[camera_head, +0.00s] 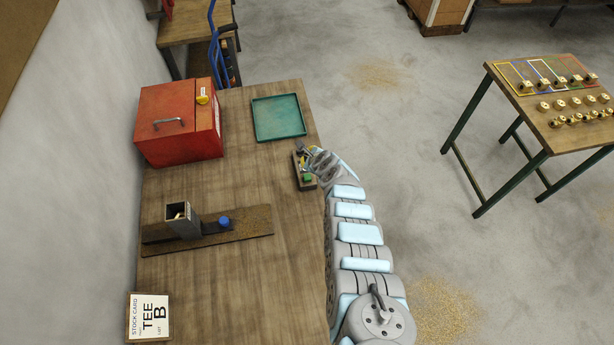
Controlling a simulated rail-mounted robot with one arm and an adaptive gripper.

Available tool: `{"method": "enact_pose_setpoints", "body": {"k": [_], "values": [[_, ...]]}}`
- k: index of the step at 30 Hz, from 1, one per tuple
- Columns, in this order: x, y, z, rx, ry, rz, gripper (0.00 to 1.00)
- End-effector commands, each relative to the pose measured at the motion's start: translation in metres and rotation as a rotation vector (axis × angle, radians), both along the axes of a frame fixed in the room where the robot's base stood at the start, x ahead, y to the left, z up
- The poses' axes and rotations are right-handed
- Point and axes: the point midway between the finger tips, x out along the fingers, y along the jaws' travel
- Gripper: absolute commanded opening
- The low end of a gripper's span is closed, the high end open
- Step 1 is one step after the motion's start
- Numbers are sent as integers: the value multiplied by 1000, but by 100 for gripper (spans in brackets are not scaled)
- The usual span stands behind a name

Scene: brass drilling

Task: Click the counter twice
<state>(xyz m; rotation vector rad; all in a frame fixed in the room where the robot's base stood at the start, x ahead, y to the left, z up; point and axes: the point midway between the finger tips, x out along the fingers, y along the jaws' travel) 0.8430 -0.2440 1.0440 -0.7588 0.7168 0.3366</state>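A small dark box with a green button (308,178), which looks like the counter, stands at the right edge of the wooden bench. My gripper (308,157) is at the far end of this box, reaching in from the right. Its fingers are small and overlap the box, so I cannot tell whether they touch it or how far apart they are. The arm hides part of the bench edge. The counter's display cannot be read from here.
On the bench (230,300) are a red cabinet (180,122), a green tray (278,134), a fixture plate with a blue knob (224,222) and a stock card (149,317). A side table (540,75) with brass parts stands right. The front of the bench is clear.

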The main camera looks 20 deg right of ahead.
Motion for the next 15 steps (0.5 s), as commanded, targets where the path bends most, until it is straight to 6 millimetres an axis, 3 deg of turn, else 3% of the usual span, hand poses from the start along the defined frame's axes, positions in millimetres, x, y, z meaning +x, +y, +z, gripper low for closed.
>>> {"method": "enact_pose_setpoints", "body": {"k": [15], "values": [[0,0,-48,0,0,0,0]]}}
